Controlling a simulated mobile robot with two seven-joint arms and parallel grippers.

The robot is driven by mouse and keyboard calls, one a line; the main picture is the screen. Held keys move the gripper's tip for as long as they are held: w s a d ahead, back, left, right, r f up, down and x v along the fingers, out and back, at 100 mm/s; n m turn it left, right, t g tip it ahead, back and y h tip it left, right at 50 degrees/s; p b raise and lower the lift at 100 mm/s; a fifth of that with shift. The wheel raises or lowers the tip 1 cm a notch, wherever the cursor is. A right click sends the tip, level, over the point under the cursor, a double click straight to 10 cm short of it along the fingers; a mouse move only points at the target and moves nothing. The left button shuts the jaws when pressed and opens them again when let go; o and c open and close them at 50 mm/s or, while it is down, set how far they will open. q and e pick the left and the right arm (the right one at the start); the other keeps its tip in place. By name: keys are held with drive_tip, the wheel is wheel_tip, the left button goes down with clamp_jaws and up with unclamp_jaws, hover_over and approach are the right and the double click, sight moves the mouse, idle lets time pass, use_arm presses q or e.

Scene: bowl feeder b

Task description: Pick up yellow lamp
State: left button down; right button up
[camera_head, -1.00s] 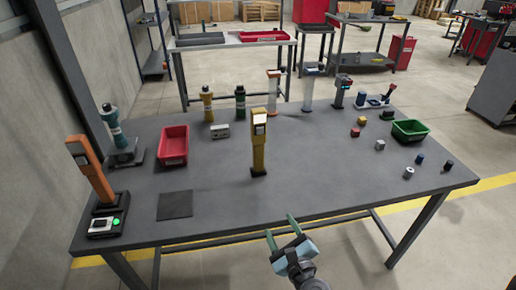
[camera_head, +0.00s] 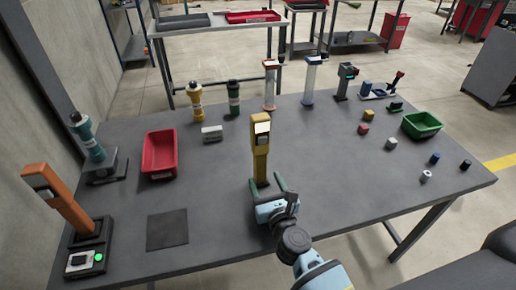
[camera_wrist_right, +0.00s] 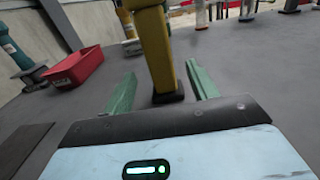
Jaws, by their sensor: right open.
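The yellow lamp (camera_head: 261,148) stands upright on a small dark base near the middle of the grey table. It has a pale panel near its top. My right gripper (camera_head: 266,186) is open at the near side of the lamp, low over the table. In the right wrist view, the lamp's lower part (camera_wrist_right: 156,50) rises between and beyond the two green fingers (camera_wrist_right: 162,90). The lamp's top is out of that view. I cannot tell whether the fingers touch it. My left gripper is not in view.
A red bin (camera_head: 160,154) and a dark mat (camera_head: 167,229) lie left of the lamp. An orange device (camera_head: 62,200) stands at the left edge. Several upright devices line the back. A green bin (camera_head: 421,125) and small blocks are at right.

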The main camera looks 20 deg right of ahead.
sight(261, 174)
drive_tip(key=shift+w+r, duration=0.1)
drive_tip(key=shift+w, duration=1.3)
drive_tip(key=w, duration=0.2)
drive_tip(key=w+b, duration=0.1)
drive_tip(key=w, duration=0.1)
drive_tip(key=shift+a+f, duration=0.15)
drive_tip(key=shift+f, duration=0.2)
drive_tip(key=shift+w+r, duration=0.1)
drive_tip(key=shift+w, duration=0.35)
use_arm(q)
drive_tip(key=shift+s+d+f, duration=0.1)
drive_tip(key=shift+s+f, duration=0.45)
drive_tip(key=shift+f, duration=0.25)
use_arm(e)
drive_tip(key=shift+r, duration=0.1)
drive_tip(key=c, duration=1.2)
